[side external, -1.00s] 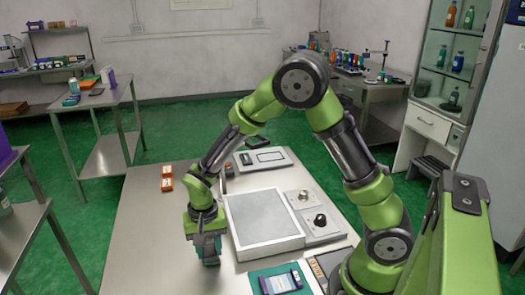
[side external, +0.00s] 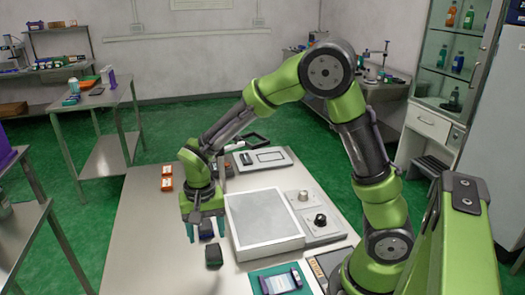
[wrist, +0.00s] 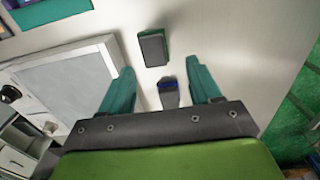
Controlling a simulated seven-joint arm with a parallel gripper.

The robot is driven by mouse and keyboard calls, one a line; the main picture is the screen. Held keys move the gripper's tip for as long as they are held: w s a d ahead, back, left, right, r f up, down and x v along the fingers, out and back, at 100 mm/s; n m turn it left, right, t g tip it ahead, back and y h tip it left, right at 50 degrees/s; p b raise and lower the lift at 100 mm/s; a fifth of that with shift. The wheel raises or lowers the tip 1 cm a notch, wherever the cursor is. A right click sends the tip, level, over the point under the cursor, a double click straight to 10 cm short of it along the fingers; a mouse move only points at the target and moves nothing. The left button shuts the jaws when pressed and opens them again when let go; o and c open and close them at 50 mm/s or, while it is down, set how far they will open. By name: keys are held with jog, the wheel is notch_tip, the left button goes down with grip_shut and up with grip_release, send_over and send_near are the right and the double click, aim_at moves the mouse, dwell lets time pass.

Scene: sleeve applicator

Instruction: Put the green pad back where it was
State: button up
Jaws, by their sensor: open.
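The green pad (side external: 213,256) seems to be the small dark-topped block with a green edge, lying on the steel table left of the grey panel's near corner. In the wrist view the green pad (wrist: 153,48) lies flat beyond the fingertips. A second dark block (wrist: 168,94) with a blue band shows between the fingers; it seems to be the dark block (side external: 206,229) behind the pad in the side view. My gripper (side external: 206,233) has teal fingers, spread apart and empty, above the table. In the wrist view my gripper (wrist: 160,67) is clear of the pad.
The raised grey panel (side external: 263,222) stands right of the blocks, with a knob box (side external: 312,215) beyond it. A teal mat (side external: 262,286) carrying a dark-ended item is at the near edge. Orange boxes (side external: 167,178) sit at the far left. The table's left part is clear.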

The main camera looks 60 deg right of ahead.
aim_at(210, 251)
jog(key=s+d+r+n+t+y, duration=0.1)
jog(key=s+r+t, duration=0.15)
jog(key=r, duration=0.45)
jog(key=s+d+r+n+t, duration=0.1)
jog(key=s+r, duration=0.2)
jog(key=r, duration=0.4)
jog(key=s+d+r+n+t+y, duration=0.1)
jog(key=s+r+n+t, duration=0.2)
jog(key=s, duration=0.5)
jog(key=shift+s+r+t, duration=0.15)
jog(key=shift+s+t, duration=0.1)
jog(key=shift+t, duration=0.1)
